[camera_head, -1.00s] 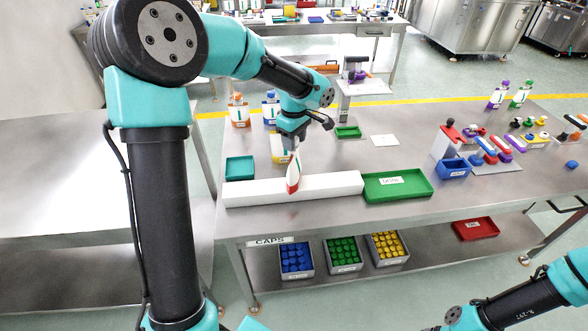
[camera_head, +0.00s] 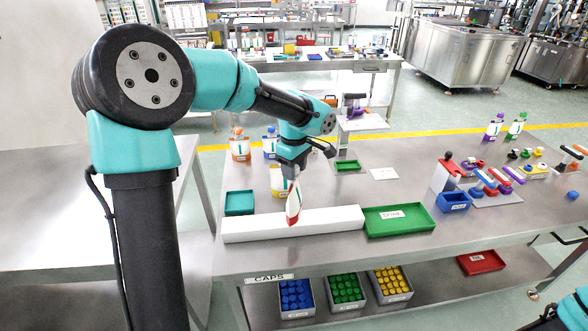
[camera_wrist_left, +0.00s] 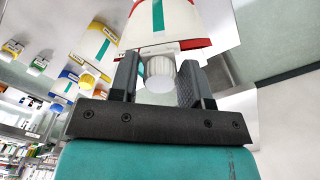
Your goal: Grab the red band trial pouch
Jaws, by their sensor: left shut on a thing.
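The red band pouch (camera_head: 293,204) is white with a red edge band and a teal stripe. It hangs from my left gripper (camera_head: 292,174), in front of or over the long white block (camera_head: 320,222); I cannot tell whether it touches the block. In the left wrist view the pouch (camera_wrist_left: 195,22) is at the top, and its white ribbed cap (camera_wrist_left: 159,75) sits between the two dark fingers of the left gripper (camera_wrist_left: 160,82), which are shut on it. My right gripper is out of view.
Orange (camera_head: 240,150) and blue (camera_head: 270,145) pouches stand behind left, with a yellow one (camera_head: 277,182) nearer. A small cap rack (camera_head: 497,190) stands farther right.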

